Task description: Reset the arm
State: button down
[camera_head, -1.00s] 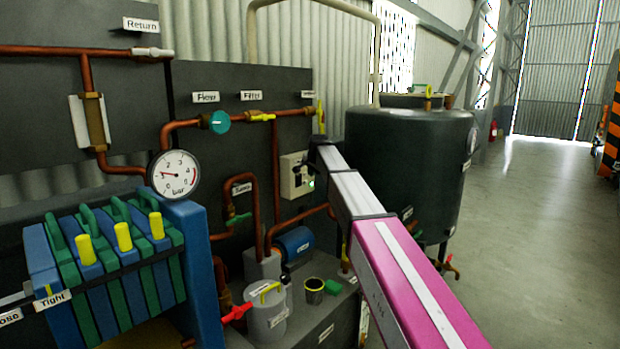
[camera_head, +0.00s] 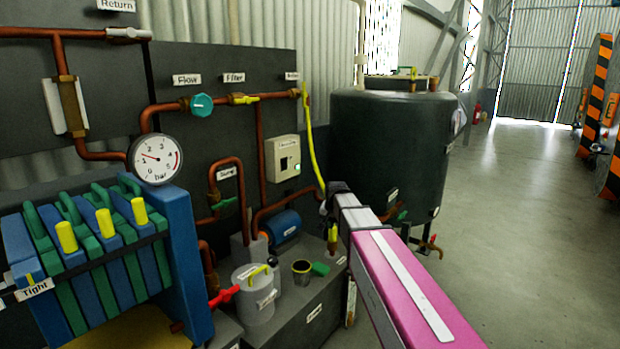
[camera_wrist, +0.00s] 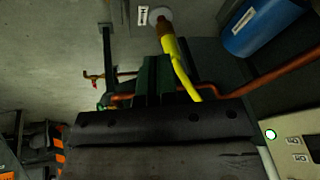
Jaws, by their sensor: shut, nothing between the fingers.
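My arm, with its magenta link (camera_head: 405,290), reaches up from the lower right in the head view. Its far end is in front of the pump bench, left of the dark tank. My gripper is at that far end, small and dark, and its fingers are hard to make out there. In the wrist view my gripper (camera_wrist: 153,78) shows as two dark green fingers close together above the dark gripper body. They are shut and hold nothing. A yellow hose (camera_wrist: 180,70) passes beside the fingertips. In the head view the yellow hose (camera_head: 312,145) runs down to near the arm's end.
The control box (camera_head: 283,158), pressure gauge (camera_head: 155,160) and copper pipes are left of my arm. A blue motor (camera_head: 281,226), grey canister (camera_head: 253,297) and black cup (camera_head: 301,272) stand on the bench. The dark tank (camera_head: 385,150) stands behind. The floor (camera_head: 520,240) at right is clear.

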jog(key=s+d+f+n+g, duration=0.1)
jog(key=s+d+f, duration=0.2)
jog(key=s, duration=0.6)
jog(key=s+d+f+n+g, duration=0.1)
jog(key=s+d+f, duration=0.3)
jog(key=s+f, duration=0.3)
jog(key=s+d+f+n+g, duration=0.1)
jog(key=s+f, duration=0.4)
jog(key=s, duration=0.6)
jog(key=d+g, duration=0.1)
jog(key=d, duration=0.1)
jog(key=shift+s+d+f+n+h, duration=0.25)
jog(key=shift+d+f+n+h, duration=0.05)
jog(key=shift+d+f, duration=0.1)
